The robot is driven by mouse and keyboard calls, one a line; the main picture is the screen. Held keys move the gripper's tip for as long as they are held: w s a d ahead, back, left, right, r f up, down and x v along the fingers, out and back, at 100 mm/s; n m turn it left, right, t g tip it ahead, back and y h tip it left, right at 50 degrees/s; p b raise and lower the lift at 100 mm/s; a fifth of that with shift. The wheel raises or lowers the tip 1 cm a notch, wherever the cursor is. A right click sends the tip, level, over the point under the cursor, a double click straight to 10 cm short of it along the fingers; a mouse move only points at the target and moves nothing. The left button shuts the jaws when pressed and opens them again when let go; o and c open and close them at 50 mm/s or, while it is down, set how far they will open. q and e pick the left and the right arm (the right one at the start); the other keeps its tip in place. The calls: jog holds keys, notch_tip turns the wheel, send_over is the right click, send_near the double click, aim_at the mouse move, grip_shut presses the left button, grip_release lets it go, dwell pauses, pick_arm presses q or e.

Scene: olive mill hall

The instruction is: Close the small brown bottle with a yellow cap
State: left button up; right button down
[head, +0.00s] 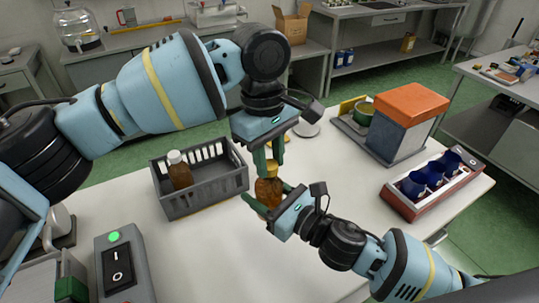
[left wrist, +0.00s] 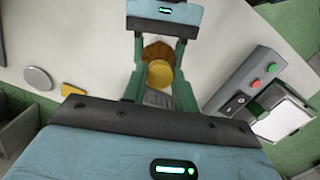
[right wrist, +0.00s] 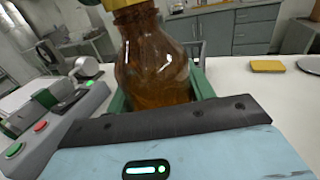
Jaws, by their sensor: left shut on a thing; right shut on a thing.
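The small brown bottle (head: 268,192) stands upright over the white table, with my right gripper (head: 270,203) shut around its body. In the right wrist view the bottle (right wrist: 155,65) fills the space between the green fingers. The yellow cap (left wrist: 160,73) is between the fingers of my left gripper (left wrist: 160,85), which is shut on it from above. The cap sits at the bottle's mouth; in the right wrist view its lower edge (right wrist: 120,3) shows at the neck. I cannot tell whether it is seated or threaded.
A grey crate (head: 206,205) at the left holds another brown bottle with a white cap (head: 177,160). A switch box (head: 122,268) stands at the front left. At the right are an orange-topped box (head: 408,115) and a red tray (head: 404,208) with blue cups. The front middle of the table is clear.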

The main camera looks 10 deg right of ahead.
pick_arm(q)
jog(key=m, duration=0.9)
jog(key=shift+y, duration=0.4)
jog(key=m, duration=0.4)
jog(key=shift+m+y, duration=0.3)
jog(key=shift+m, duration=0.1)
jog(key=m, duration=0.8)
jog(key=shift+t+y, duration=0.3)
jog(key=m, duration=0.4)
jog(key=shift+m+t, duration=0.3)
jog(key=shift+m, duration=0.1)
jog(key=m, duration=0.5)
jog(key=shift+w+t, duration=0.1)
jog(key=shift+t, duration=0.2)
jog(key=m, duration=0.3)
jog(key=shift+m, duration=0.3)
jog(key=o, duration=1)
jog(key=shift+f, duration=0.1)
